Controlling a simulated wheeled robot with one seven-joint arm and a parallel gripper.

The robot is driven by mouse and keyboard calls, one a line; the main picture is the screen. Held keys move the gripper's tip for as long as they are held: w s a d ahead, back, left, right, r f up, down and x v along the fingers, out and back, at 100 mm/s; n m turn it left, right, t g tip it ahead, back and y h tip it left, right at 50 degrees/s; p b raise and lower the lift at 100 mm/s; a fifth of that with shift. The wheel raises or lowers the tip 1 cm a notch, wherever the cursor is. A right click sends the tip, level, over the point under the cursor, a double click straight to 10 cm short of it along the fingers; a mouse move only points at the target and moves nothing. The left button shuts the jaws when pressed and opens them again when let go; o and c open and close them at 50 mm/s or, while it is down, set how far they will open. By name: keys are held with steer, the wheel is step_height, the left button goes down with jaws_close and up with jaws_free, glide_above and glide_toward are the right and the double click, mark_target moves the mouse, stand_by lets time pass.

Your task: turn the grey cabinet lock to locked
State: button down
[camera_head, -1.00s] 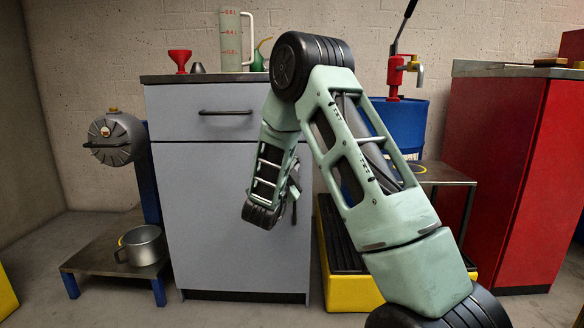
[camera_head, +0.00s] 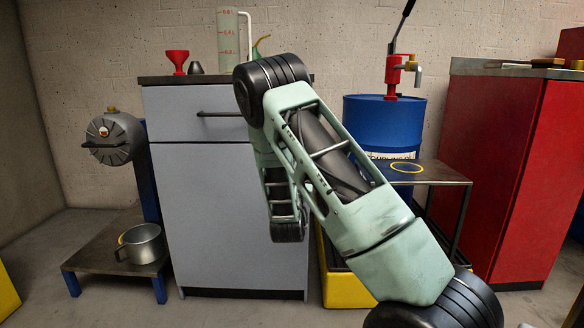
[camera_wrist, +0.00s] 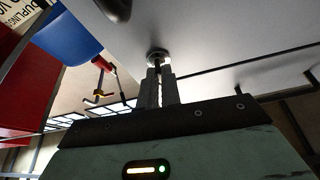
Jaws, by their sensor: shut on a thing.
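The grey cabinet (camera_head: 215,220) stands in the middle of the head view, with a drawer above and a door below. In the wrist view its grey front (camera_wrist: 230,35) fills the upper right. The lock (camera_wrist: 157,56) is a small round metal piece on that front. My gripper (camera_wrist: 160,74) has its two fingers close together at the lock, shut on its small key or knob, which is mostly hidden between the fingertips. The lock's turn angle cannot be read. In the head view my arm hides the gripper and the lock.
A drawer handle (camera_head: 222,114) sticks out above the door. To the right are a blue drum (camera_head: 383,125), a metal stand (camera_head: 440,174), a yellow tray (camera_head: 345,291) and a red cabinet (camera_head: 500,180). A low platform with a pot (camera_head: 142,245) stands at the left.

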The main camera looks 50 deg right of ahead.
steer(key=shift+n+t, duration=0.3)
steer(key=shift+n, duration=0.6)
steer(key=shift+y, duration=0.3)
steer(key=shift+f, duration=0.1)
steer(key=c, duration=1.6)
jaws_free()
steer(key=shift+s, duration=0.1)
steer(key=p+v, duration=0.2)
steer(key=v, duration=1.5)
steer(key=shift+f+p, duration=0.2)
steer(key=shift+p, duration=0.1)
steer(key=shift+s, duration=0.1)
